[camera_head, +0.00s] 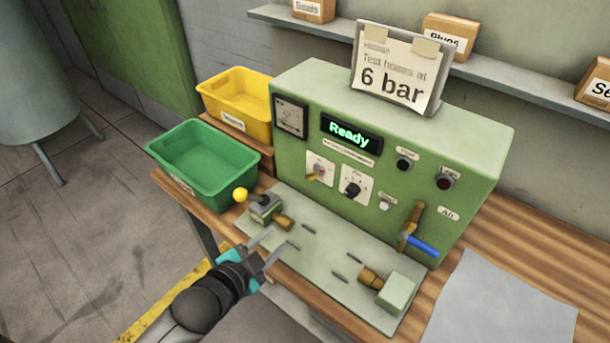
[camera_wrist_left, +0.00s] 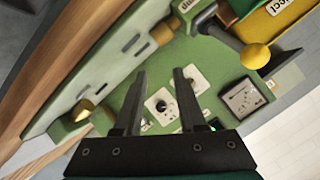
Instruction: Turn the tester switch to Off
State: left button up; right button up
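The tester is a green box (camera_head: 292,78) with a lit "Ready" display (camera_head: 351,133). On its front are a small plate with a brass-coloured switch (camera_head: 317,173) and, to its right, a plate with a black rotary knob (camera_head: 352,188). Their lettering is too small to read, so I cannot tell their settings. My left gripper (camera_head: 284,240) is open and empty, in front of the panel over the bench fixture's near side. In the left wrist view, the black knob (camera_wrist_left: 161,105) shows between the open fingers (camera_wrist_left: 159,75), apart from them. My right gripper is not in view.
A yellow-balled lever (camera_head: 241,194) and brass fittings stand on the fixture plate (camera_head: 335,262). A blue-handled valve (camera_head: 422,245) sits at the panel's right. Green (camera_head: 202,185) and yellow (camera_head: 235,118) bins stand left. A grey sheet (camera_head: 500,310) lies right.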

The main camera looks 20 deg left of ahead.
aim_at(308, 180)
pick_arm(q)
notch_tip(308, 180, up, 4)
jog(key=w+a+f+m+t+h, duration=0.1)
jog(key=a+m+t+h, duration=0.1)
jog(key=m+t+h, duration=0.3)
jog(key=w+d, duration=0.2)
jog(key=w, duration=0.5)
jog(key=w+d+m+y, duration=0.1)
jog(key=w+d, duration=0.2)
jog(key=w, duration=0.4)
jog(key=shift+w+r+g+b, duration=0.25)
jog(key=shift+g+b, duration=0.05)
jog(key=shift+b, duration=0.15)
grip_shut()
